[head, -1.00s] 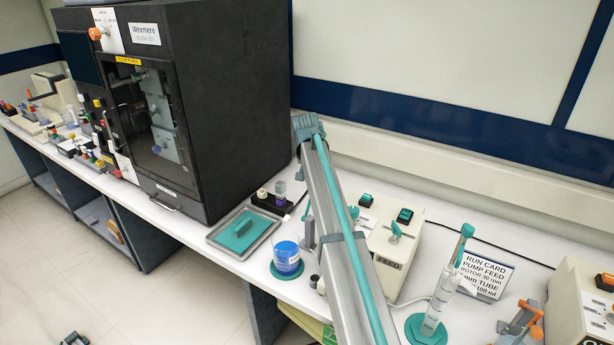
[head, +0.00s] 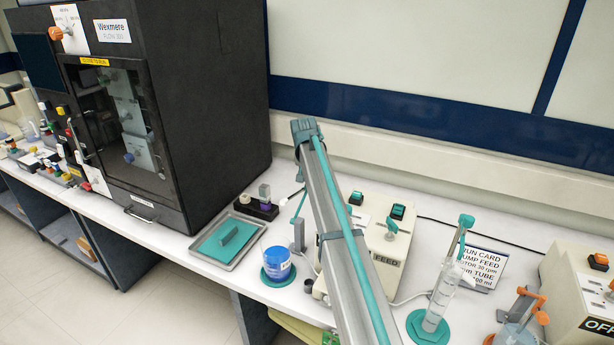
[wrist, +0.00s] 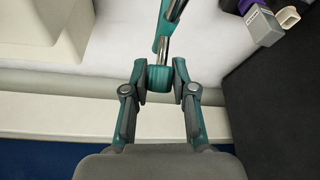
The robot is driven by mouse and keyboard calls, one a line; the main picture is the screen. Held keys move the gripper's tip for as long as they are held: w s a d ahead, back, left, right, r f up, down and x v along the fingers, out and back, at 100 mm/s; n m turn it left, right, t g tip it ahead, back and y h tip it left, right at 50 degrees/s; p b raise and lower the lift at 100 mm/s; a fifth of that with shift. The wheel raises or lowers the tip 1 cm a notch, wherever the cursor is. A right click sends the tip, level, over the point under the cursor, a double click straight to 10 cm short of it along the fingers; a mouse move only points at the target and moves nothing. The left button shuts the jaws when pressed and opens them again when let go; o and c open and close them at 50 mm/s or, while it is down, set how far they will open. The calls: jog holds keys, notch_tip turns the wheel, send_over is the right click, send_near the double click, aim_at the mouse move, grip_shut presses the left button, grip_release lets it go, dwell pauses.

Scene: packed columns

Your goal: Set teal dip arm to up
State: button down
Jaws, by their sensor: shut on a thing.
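My large grey arm hides part of that area in the head view. In the wrist view, my gripper (wrist: 158,82) is shut on the round teal end of the dip arm, one finger on each side. A metal rod and a teal bar (wrist: 172,10) run from that end toward the top of the picture. My gripper is not clearly visible in the head view. The dip arm's exact angle is hard to tell.
The black Wexmere cabinet (head: 205,110) stands left. The wall is behind.

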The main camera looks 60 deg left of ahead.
jog(key=shift+w+f, duration=0.1)
jog(key=shift+w, duration=0.1)
jog(key=c, duration=1)
grip_release()
jog(key=shift+w, duration=0.1)
jog(key=shift+d, duration=0.1)
jog(key=shift+s+r, duration=0.25)
jog(key=shift+r, duration=0.05)
jog(key=v, duration=1.1)
jog(key=shift+d+r, duration=0.1)
jog(key=shift+r, duration=0.1)
